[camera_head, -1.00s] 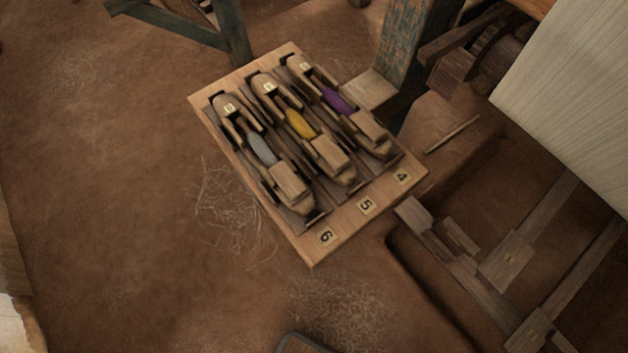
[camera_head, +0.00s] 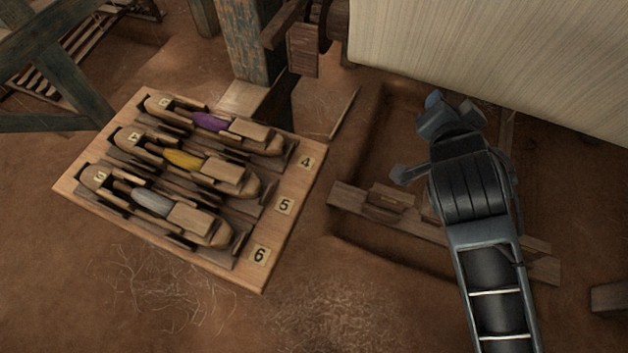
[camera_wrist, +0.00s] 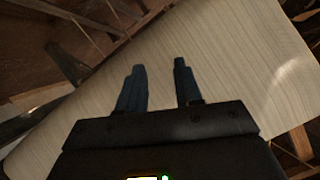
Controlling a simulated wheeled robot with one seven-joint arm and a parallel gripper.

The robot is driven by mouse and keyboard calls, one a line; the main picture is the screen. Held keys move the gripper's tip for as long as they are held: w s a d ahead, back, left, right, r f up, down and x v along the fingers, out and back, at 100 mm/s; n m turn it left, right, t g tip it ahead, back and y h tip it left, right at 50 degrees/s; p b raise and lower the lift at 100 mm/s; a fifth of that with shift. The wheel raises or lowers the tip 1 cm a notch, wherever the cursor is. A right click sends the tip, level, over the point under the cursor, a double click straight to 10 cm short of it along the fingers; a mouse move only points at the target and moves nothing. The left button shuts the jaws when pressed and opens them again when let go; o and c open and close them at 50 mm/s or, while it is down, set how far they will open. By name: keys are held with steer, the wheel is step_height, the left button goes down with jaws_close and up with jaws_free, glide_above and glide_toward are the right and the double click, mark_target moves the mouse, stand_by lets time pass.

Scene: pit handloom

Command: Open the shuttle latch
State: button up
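Three wooden shuttles lie in slots on a wooden board (camera_head: 262,272) in the head view. The shuttle with purple thread (camera_head: 211,121) is in the row marked 4. The one with yellow thread (camera_head: 183,159) is in row 5, and the one with grey thread (camera_head: 152,202) is in row 6. Each has a wooden block near its right end; I cannot tell which part is a latch. My gripper is at the right in the head view, away from the board. In the wrist view my gripper (camera_wrist: 160,85) has its two fingers apart with nothing between them.
A pale striped cloth (camera_head: 500,60) hangs at the upper right and lies beyond my fingers in the wrist view. A blue-painted post (camera_head: 252,40) stands behind the board. Wooden bars (camera_head: 430,225) cross the pit beneath my arm. Bare floor lies in front of the board.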

steer(key=w+a+m+g+b, duration=0.1)
steer(key=w+a+m+g, duration=0.15)
steer(key=a+m, duration=0.5)
steer(key=m+g+y+b, duration=0.3)
steer(key=m+g, duration=0.2)
steer(key=g, duration=0.3)
glide_above(199, 222)
steer(key=w+d, duration=0.7)
steer(key=w, duration=0.1)
steer(key=shift+f, duration=0.1)
steer(key=s+a+g, duration=0.1)
steer(key=s+a, duration=0.1)
steer(key=s+a+m, duration=0.1)
steer(key=s+a, duration=0.1)
steer(key=s, duration=0.1)
steer(key=s+a+r+g, duration=0.1)
steer(key=s+a, duration=0.1)
steer(key=a, duration=0.1)
steer(key=shift+s+g+y, duration=0.3)
steer(key=shift+s+g, duration=0.05)
steer(key=shift+s, duration=0.05)
steer(key=shift+s+f+m, duration=0.2)
steer(key=shift+m, duration=0.05)
steer(key=shift+f+b, duration=1.05)
steer(key=shift+f, duration=2.5)
steer(key=shift+c, duration=0.3)
steer(key=shift+w, duration=0.1)
jaws_close()
